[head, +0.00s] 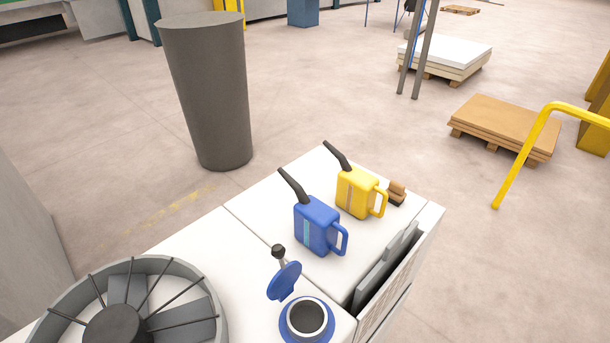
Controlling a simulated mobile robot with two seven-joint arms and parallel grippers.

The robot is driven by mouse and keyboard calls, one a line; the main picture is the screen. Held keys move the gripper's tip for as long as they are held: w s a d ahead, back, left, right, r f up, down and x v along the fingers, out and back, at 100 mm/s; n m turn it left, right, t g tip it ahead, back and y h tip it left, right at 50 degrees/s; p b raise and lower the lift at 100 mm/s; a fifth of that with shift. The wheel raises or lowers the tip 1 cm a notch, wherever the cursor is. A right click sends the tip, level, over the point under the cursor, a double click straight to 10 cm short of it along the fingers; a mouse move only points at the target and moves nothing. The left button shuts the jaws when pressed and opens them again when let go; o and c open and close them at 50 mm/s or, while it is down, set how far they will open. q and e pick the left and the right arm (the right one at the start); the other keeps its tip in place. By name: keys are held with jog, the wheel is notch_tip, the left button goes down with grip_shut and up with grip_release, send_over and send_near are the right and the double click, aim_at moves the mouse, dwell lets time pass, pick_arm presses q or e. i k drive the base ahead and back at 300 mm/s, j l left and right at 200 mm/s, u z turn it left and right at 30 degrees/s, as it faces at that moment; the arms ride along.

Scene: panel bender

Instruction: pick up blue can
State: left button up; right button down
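The blue can (318,226) stands upright on the white top of a machine or cabinet (262,206). Its dark spout points up and to the left, and its handle is on the right side. A yellow can (356,192) of the same shape stands just behind it to the right, with its handle also on the right. Neither of my grippers is in the head view. Nothing is touching the blue can except the surface under it.
An open blue-rimmed filler neck (306,319) with its raised cap is in front. A fan (112,318) is at the lower left. A small brown object (397,192) lies beside the yellow can. A dark grey bin (208,95), a yellow rail (529,150) and pallets (503,124) stand on the floor.

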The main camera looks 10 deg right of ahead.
aim_at(316, 226)
jog(key=k+z, duration=0.15)
jog(key=k, duration=0.8)
